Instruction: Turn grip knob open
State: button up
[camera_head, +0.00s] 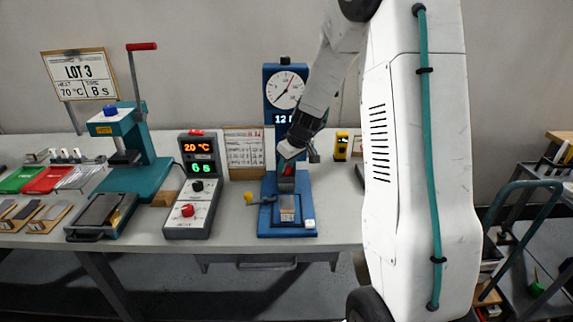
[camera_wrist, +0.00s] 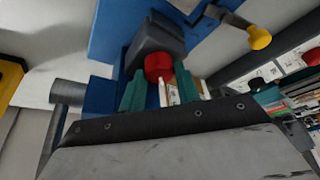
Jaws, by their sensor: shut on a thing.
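The blue tester stand (camera_head: 270,220) stands upright on the bench, with a round dial (camera_head: 285,90) and a lit display at its top. Its dark grip block (camera_wrist: 152,42) carries a red grip knob (camera_wrist: 158,66), seen close in the wrist view. My gripper (camera_head: 291,158) reaches the stand from the upper right. In the wrist view my gripper's teal fingers (camera_wrist: 160,77) are on either side of the red knob and shut on it. The knob's turn angle cannot be told. In the head view my gripper and wrist partly cover the knob.
A crank with a yellow handle (camera_head: 248,196) sticks out left of the stand. A control box (camera_head: 190,210) with red digits and a teal press (camera_head: 135,160) stand further left. A small yellow device (camera_head: 341,145) is behind, to the right. A cart stands far right.

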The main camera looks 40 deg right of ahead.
jog(key=o, duration=1)
jog(key=shift+c, duration=0.2)
jog(key=v, duration=0.7)
jog(key=shift+r, duration=0.35)
jog(key=shift+s, duration=0.15)
